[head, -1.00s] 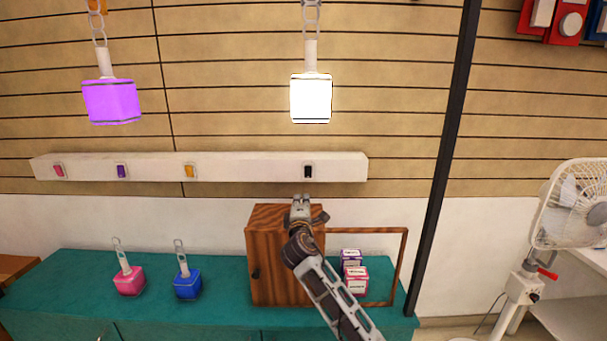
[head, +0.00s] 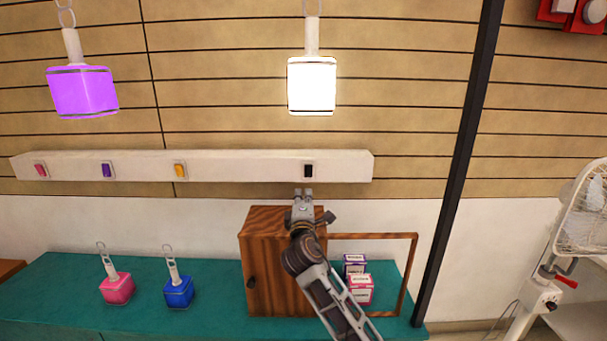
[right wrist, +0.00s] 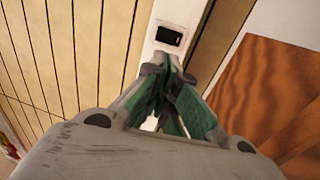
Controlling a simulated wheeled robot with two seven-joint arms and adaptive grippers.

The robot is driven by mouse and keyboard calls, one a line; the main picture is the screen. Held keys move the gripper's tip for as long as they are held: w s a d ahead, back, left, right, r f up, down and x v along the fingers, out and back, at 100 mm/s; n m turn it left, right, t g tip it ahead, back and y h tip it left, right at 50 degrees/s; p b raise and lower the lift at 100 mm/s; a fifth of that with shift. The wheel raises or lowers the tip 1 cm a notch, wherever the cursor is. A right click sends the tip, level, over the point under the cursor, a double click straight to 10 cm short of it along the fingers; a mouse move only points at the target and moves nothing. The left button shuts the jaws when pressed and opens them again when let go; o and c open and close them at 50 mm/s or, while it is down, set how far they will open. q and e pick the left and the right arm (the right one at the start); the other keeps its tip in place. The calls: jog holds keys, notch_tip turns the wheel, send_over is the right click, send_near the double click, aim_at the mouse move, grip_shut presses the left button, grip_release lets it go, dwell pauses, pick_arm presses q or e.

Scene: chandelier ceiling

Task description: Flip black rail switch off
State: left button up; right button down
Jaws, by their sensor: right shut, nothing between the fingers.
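The black rail switch (head: 308,170) sits near the right end of the white wall rail (head: 235,167). The same black switch shows in the right wrist view (right wrist: 169,37), just beyond the fingertips. My right gripper (head: 303,192) is shut and empty, just below the switch and pointing up toward it. Its closed fingers also show in the right wrist view (right wrist: 171,62). A small gap appears between fingertips and switch. The white hanging lamp (head: 312,87) above the switch glows brightly. My left gripper is not in view.
Pink (head: 41,170), purple (head: 107,170) and yellow (head: 180,170) switches sit left on the rail. A purple lamp (head: 84,92) hangs at upper left. A wooden cabinet (head: 278,265) stands below my right arm on the teal counter (head: 140,318). A black post (head: 459,160) rises to the right.

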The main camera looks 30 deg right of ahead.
aim_at(308, 171)
jog(key=shift+w+d, duration=0.1)
jog(key=shift+w, duration=0.05)
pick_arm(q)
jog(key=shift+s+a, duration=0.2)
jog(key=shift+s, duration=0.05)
pick_arm(e)
jog(key=shift+x, duration=6.85)
pick_arm(q)
jog(key=shift+p, duration=0.3)
pick_arm(e)
jog(key=shift+r, duration=0.1)
